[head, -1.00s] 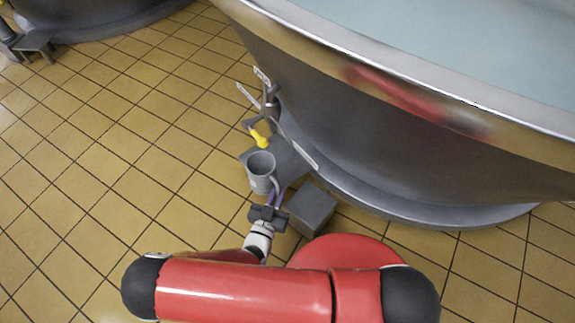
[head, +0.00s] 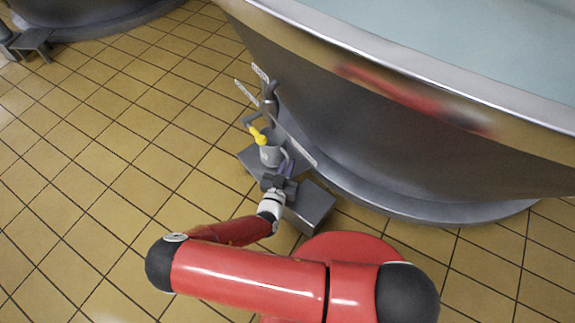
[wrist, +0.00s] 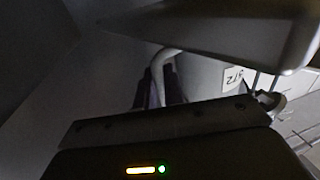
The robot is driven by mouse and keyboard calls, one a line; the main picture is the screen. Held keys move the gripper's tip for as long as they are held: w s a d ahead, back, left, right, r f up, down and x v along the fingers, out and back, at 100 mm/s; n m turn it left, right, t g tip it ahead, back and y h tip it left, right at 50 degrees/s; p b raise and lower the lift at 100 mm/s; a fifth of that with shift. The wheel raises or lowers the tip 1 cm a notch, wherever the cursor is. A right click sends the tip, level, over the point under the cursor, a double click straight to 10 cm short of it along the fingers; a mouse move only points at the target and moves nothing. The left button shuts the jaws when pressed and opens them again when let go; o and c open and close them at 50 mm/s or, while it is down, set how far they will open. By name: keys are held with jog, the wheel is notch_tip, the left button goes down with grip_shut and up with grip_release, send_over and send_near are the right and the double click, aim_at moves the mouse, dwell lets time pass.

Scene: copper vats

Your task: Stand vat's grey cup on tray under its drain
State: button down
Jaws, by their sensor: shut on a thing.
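The grey cup (head: 270,152) is upright, beneath the yellow-handled drain (head: 256,134) at the foot of the large vat (head: 390,130). The dark tray (head: 252,160) lies under the cup; I cannot tell whether the cup's base touches it. My gripper (head: 286,170) is at the cup's near right side, shut on its handle. A grey edge hides part of the cup there.
A grey box-like block (head: 312,205) stands just right of my gripper. Pipes and white tags (head: 260,73) rise behind the drain, and a pale bar (head: 298,147) slants beside the cup. Open tiled floor (head: 130,150) lies to the left.

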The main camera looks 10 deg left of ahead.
jog(key=shift+f, duration=0.15)
jog(key=c, duration=1.5)
grip_release()
jog(key=shift+s+a+r, duration=0.1)
jog(key=shift+s+r, duration=0.1)
jog(key=shift+s, duration=0.1)
jog(key=s+a, duration=0.2)
jog(key=s, duration=0.9)
jog(key=shift+s, duration=0.15)
